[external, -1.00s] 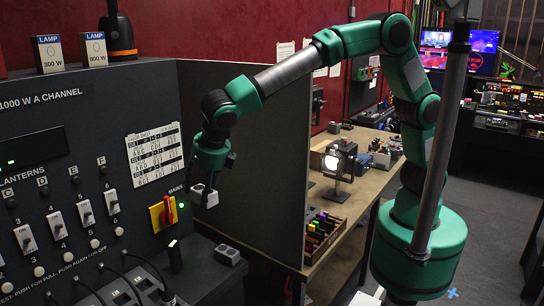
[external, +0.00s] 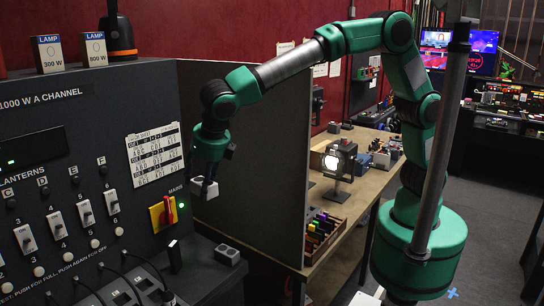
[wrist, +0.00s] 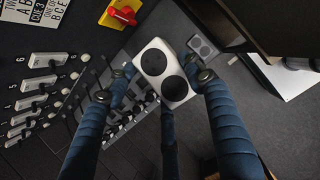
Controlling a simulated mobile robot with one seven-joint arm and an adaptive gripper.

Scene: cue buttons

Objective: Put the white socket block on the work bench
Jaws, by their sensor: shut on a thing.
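The white socket block (wrist: 166,72) has two round dark sockets on its face. My gripper (wrist: 164,82) is shut on it, with fingers on both sides, in the wrist view. In the external view my gripper (external: 205,182) hangs in the air in front of the dark control panel, and the white block (external: 204,189) shows at its fingertips. The work bench (external: 361,197) is the wooden table to the right, behind the grey partition. The block is apart from the bench, on the other side of the partition.
A grey partition (external: 262,150) stands between the panel and the bench. A grey socket block (external: 227,254) sits on the dark ledge below my gripper. The bench holds a lamp (external: 338,160) and a tray of coloured pieces (external: 322,228). The red mains switch (external: 166,211) is close to my gripper.

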